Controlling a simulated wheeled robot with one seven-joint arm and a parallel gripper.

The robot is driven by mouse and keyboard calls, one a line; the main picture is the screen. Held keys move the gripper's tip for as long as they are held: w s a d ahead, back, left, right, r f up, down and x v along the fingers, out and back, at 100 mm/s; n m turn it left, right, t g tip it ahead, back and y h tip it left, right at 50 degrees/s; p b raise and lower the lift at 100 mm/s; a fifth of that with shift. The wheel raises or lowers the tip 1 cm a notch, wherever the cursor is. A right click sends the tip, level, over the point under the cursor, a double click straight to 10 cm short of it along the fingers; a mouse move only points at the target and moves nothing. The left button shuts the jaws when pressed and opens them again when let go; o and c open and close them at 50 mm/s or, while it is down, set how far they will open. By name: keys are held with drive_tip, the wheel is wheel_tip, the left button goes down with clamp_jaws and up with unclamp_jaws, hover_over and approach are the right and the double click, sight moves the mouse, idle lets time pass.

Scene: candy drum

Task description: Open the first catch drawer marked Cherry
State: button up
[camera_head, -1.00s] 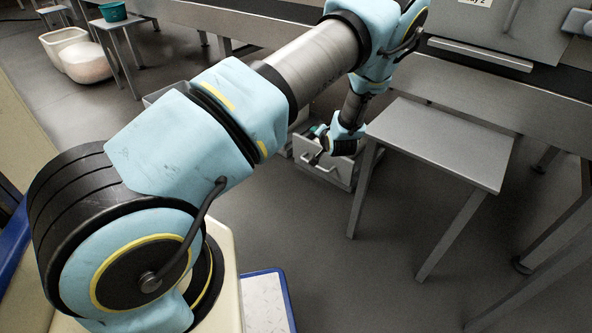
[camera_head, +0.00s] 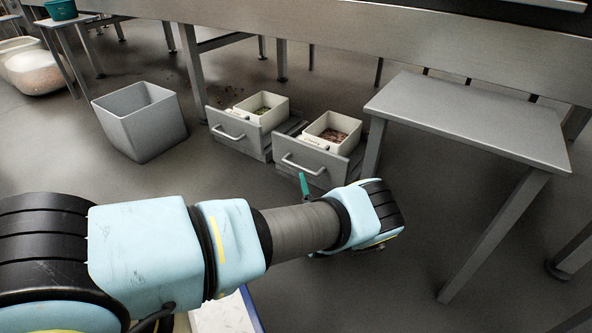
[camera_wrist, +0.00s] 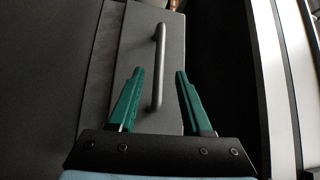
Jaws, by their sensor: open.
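Two grey catch drawers stand pulled out under the conveyor in the head view, a left one (camera_head: 232,131) and a right one (camera_head: 296,163), each with a bar handle. Contact is not visible. In the head view one teal finger (camera_head: 304,184) shows near the right drawer; my arm hides the rest.
A grey bin (camera_head: 141,121) stands on the floor left of the drawers. A small metal table (camera_head: 470,118) stands to the right, one leg close to the right drawer. The conveyor's long metal side (camera_head: 400,50) runs above. A teal tub (camera_head: 61,9) stands far left.

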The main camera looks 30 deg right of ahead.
sight(299, 167)
drive_tip(key=b+x, duration=0.2)
drive_tip(key=x, duration=0.5)
drive_tip(key=shift+f, duration=0.1)
drive_tip(key=shift+w+d, duration=0.2)
drive_tip(key=shift+w, duration=0.35)
clamp_jaws()
idle(0.8)
